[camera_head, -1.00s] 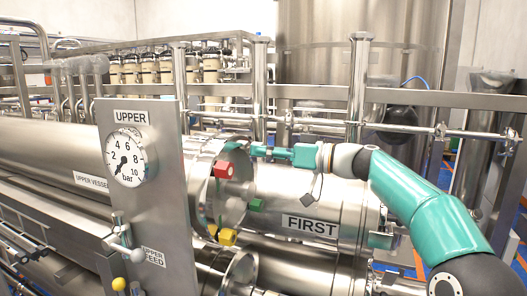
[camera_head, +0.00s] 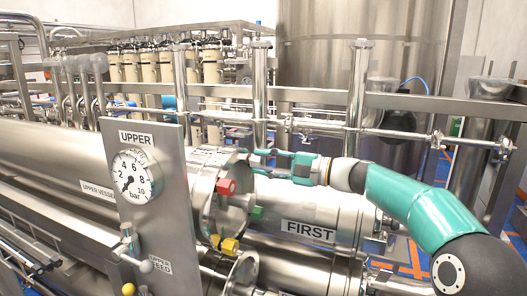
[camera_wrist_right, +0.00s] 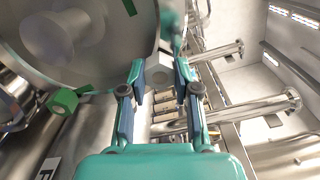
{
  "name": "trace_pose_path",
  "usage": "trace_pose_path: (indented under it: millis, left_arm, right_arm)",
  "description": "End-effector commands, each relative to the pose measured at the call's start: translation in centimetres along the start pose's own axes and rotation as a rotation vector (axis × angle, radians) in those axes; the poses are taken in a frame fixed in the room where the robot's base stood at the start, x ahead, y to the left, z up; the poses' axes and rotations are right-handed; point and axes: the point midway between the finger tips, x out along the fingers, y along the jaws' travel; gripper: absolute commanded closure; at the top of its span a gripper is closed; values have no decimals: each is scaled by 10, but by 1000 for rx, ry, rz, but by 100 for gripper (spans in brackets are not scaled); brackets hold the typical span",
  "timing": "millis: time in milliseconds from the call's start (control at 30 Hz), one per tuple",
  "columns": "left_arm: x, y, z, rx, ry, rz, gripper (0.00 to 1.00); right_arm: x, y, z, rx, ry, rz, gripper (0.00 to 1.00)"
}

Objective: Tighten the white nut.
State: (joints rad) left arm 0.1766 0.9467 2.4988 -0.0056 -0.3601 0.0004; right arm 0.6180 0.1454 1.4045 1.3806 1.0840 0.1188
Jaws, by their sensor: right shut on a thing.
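The white nut (camera_wrist_right: 160,72) shows in the right wrist view as a pale faceted block between my right fingertips, at the rim of a round steel flange (camera_wrist_right: 85,75). My right gripper (camera_wrist_right: 157,80) is shut on it. In the head view my right gripper (camera_head: 262,160) reaches in from the right to the upper edge of the flange (camera_head: 205,205). The nut is mostly hidden behind the fingers there. My left gripper is not in view.
A red nut (camera_head: 225,187), a green nut (camera_head: 257,212) and a yellow nut (camera_head: 230,245) sit around the flange. A vessel labelled FIRST (camera_head: 300,210) lies below my right arm. A gauge panel (camera_head: 165,215) stands at left. Steel rails (camera_head: 420,103) run behind.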

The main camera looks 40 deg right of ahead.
Motion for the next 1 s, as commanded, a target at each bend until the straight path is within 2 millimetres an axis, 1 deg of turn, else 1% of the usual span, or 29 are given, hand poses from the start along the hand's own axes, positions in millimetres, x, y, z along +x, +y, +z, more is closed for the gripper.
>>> trace_pose_path:
  millis: [33,67,100,167,200,467,567,667,1000]
  left_arm:
    - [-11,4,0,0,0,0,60]
    - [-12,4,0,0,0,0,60]
    - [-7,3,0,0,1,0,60]
    - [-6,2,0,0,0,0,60]
    - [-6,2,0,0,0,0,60]
    - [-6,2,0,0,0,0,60]
    - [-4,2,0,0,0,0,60]
    - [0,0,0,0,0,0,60]
    - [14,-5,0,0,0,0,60]
  right_arm:
    - [0,-4,0,72,6,1,100]
    - [0,-3,-1,102,6,0,100]
    - [0,0,-2,102,6,0,64]
    - [0,1,-2,97,5,-1,54]
    - [0,1,-2,96,4,-1,47]
    - [0,1,-1,92,2,0,47]
    - [-3,1,-2,90,3,0,47]
    - [-11,2,-2,89,4,0,47]
    - [-51,2,-2,88,4,0,47]
